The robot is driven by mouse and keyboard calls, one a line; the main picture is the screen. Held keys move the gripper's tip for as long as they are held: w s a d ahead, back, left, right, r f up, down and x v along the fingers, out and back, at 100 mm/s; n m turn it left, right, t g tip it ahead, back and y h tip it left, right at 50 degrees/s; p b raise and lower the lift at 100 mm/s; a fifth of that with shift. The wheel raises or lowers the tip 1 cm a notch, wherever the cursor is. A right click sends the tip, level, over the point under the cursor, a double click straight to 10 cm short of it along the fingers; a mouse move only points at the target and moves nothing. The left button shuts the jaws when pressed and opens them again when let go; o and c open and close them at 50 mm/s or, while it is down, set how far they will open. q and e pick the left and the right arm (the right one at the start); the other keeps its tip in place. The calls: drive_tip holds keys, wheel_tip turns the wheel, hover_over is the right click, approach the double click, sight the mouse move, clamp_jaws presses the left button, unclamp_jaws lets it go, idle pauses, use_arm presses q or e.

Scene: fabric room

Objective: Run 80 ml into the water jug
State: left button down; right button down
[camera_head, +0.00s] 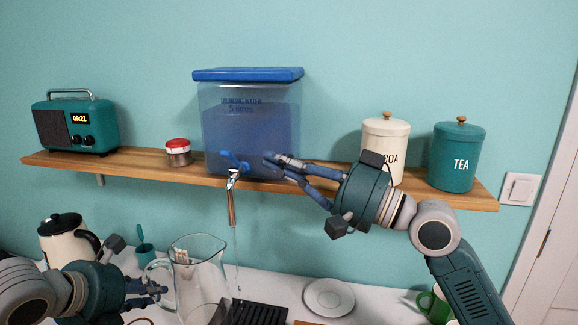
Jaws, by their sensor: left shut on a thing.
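The clear water jug (200,275) stands on the counter below the shelf. My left gripper (160,291) is shut on its handle at the jug's left side. The blue-lidded water dispenser (250,110) sits on the shelf, holding bluish water. Its tap has a blue lever (234,161) and a metal spout (231,205). A thin water stream (237,262) falls from the spout and shows just right of the jug's rim; I cannot tell its depth relative to the jug. My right gripper (274,163) is just right of the lever, its fingertips close together; whether it is shut is unclear.
The wooden shelf (150,168) also bears a radio (77,124), a red-lidded jar (178,152), a cocoa canister (386,136) and a tea canister (458,156). On the counter are a kettle (60,235), a black slatted tray (262,313), a saucer (328,298) and a green mug (436,306).

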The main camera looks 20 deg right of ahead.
use_arm(q)
drive_tip(key=shift+r, duration=0.2)
drive_tip(key=shift+w+d+r, duration=0.15)
drive_tip(key=shift+r, duration=0.05)
drive_tip(key=w+d, duration=0.1)
drive_tip(key=d, duration=0.7)
drive_tip(key=shift+w+f, duration=0.2)
drive_tip(key=shift+w, duration=0.1)
use_arm(e)
drive_tip(key=shift+v, duration=1.2)
use_arm(q)
drive_tip(key=shift+d, duration=0.2)
use_arm(e)
drive_tip(key=shift+f, duration=0.1)
idle(0.7)
